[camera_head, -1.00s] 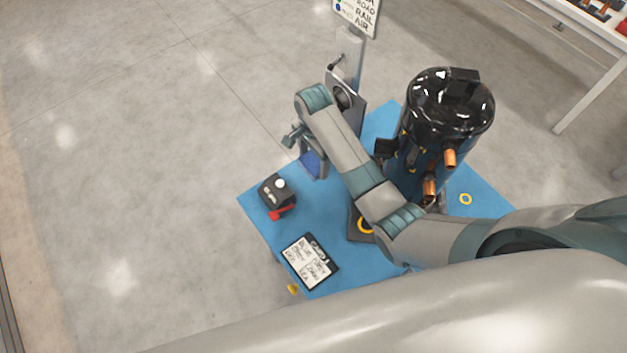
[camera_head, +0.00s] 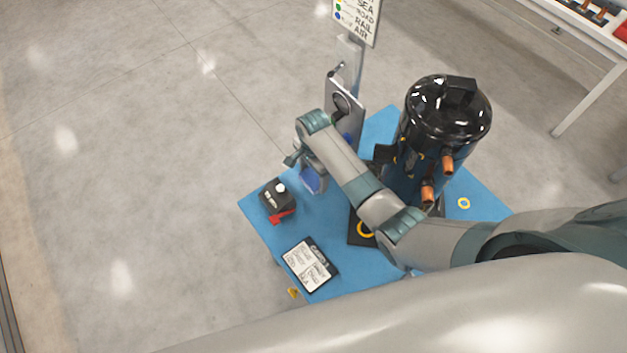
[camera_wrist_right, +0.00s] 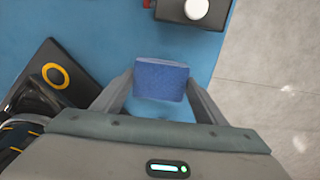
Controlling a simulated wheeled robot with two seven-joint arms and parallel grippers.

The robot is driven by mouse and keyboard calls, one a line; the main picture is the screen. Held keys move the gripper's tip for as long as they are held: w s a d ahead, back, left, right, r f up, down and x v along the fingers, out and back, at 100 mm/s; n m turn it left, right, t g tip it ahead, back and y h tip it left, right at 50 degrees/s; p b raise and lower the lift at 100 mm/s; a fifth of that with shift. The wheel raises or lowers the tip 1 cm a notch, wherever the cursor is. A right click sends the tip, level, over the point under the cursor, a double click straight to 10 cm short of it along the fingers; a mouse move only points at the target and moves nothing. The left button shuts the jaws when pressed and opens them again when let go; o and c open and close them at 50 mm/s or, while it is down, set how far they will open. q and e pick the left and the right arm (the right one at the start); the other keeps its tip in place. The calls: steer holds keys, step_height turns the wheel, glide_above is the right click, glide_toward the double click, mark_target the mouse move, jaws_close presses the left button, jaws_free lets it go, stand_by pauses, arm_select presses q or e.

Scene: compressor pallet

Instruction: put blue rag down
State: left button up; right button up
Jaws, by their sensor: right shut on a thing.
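The blue rag (camera_wrist_right: 161,79) is between the fingertips of my right gripper (camera_wrist_right: 160,84) in the right wrist view. The gripper is shut on it. In the head view the rag (camera_head: 312,180) shows below the right gripper (camera_head: 309,170), over the blue pallet top (camera_head: 335,221). Whether the rag touches the pallet surface, I cannot tell. My left gripper is not in view.
A black box with a white knob and red part (camera_head: 277,197) sits near the pallet's left corner. A lettered card (camera_head: 310,264) lies in front. The black compressor (camera_head: 440,130) stands to the right. A sign post (camera_head: 348,65) rises behind my arm.

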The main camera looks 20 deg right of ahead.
mark_target(313, 177)
step_height(313, 177, down, 2)
steer(key=shift+f, duration=0.1)
steer(key=shift+f+p, duration=0.65)
steer(key=shift+p, duration=0.2)
steer(key=shift+f, duration=0.1)
steer(key=o, duration=0.9)
steer(key=shift+o, duration=0.2)
steer(key=shift+f, duration=0.1)
